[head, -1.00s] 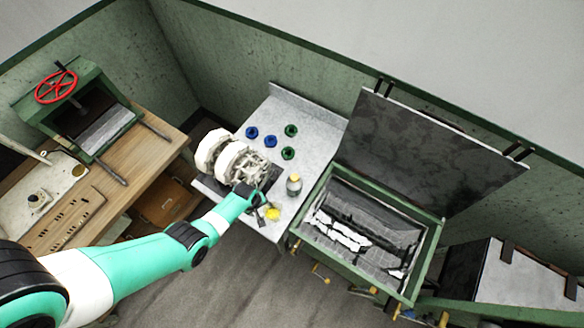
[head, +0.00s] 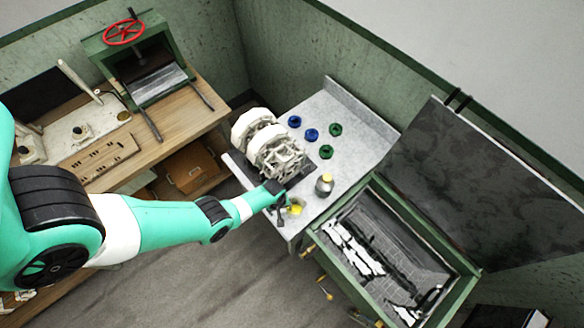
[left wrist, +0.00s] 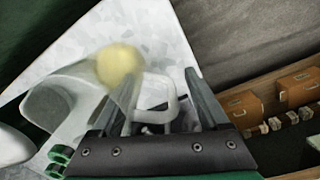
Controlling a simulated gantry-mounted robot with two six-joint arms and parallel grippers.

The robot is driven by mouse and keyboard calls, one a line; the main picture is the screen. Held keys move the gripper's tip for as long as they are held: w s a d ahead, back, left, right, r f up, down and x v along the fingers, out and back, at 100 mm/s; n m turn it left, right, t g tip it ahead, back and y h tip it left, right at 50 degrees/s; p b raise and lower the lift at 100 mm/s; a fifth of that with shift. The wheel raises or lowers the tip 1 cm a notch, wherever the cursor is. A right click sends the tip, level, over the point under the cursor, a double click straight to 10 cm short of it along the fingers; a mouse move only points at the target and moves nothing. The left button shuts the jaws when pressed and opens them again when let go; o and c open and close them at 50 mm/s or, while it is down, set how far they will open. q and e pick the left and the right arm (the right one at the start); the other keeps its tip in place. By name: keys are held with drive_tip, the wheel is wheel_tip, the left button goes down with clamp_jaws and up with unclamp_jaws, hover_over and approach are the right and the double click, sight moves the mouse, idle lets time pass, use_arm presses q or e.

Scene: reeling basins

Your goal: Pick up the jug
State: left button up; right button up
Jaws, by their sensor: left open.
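A small grey vessel with a yellow top, which looks like the jug (head: 325,187), stands upright on the pale stone table (head: 362,160). My left gripper (head: 284,212) is at the table's near edge, left of and nearer than the jug. A small yellow thing (head: 296,210) shows beside its fingers. In the left wrist view the fingers (left wrist: 165,95) are open, with a pale handle-like loop (left wrist: 158,112) between them; I cannot tell whether they touch it. A blurred yellow round shape (left wrist: 120,66) and a grey rounded body (left wrist: 48,107) lie left of them. My right gripper is not in view.
A white wheeled mechanism (head: 272,148) stands on the table behind my left gripper. Blue rings (head: 311,135) and green rings (head: 326,152) lie farther back. A green open basin (head: 462,290) adjoins at right. A wooden bench (head: 170,125) stands at left.

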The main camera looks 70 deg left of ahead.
use_arm(q)
clamp_jaws()
idle(0.4)
drive_tip(key=shift+r+p, duration=0.1)
drive_tip(key=shift+p, duration=0.25)
